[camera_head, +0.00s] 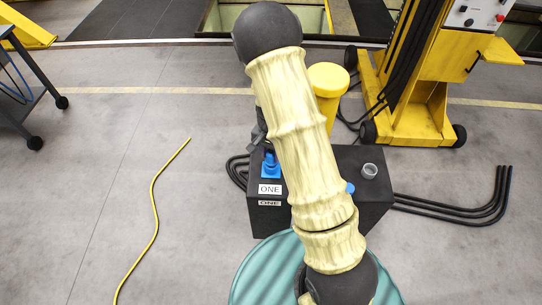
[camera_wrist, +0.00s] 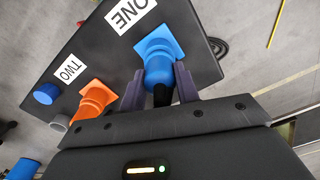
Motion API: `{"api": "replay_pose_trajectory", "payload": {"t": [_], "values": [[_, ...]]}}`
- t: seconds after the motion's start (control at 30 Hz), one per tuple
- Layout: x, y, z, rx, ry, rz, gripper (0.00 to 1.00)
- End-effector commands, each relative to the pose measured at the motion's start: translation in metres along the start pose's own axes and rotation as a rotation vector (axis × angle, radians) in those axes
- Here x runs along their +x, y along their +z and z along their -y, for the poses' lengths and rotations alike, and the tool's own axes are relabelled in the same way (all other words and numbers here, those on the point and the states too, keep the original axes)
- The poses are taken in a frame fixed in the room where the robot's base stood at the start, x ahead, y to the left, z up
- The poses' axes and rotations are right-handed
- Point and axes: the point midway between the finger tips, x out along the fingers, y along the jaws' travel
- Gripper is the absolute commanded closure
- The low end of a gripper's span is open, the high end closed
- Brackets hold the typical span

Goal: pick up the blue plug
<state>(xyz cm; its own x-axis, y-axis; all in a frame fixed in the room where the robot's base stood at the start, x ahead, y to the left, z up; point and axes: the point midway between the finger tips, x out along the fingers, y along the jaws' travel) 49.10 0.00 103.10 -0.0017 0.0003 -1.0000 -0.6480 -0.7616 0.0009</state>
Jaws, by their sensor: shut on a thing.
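The blue plug (camera_wrist: 158,66) stands in a blue square socket on top of a black box (camera_wrist: 195,50), beside the label ONE, in the wrist view. My gripper (camera_wrist: 160,88) has one dark finger on each side of the plug and is shut on it. In the head view the blue plug (camera_head: 270,166) shows at the box's left side, by the ONE label. My gripper there is mostly hidden behind my pale-sleeved arm.
An orange plug (camera_wrist: 92,100) stands by the label TWO on the same box. A yellow post (camera_head: 328,85) and a yellow wheeled machine (camera_head: 410,90) stand behind. Black cables (camera_head: 460,208) lie right; a yellow cable (camera_head: 153,205) lies left on open floor.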

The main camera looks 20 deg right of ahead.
Motion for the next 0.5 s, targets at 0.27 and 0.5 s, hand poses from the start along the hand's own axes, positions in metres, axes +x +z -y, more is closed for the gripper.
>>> {"api": "replay_pose_trajectory", "payload": {"t": [0.27,0.5], "values": [[-0.046,-0.001,0.001,-0.001,-0.005,-0.005,0.94],[-0.082,-0.001,0.000,0.001,-0.002,-0.003,0.94]]}}
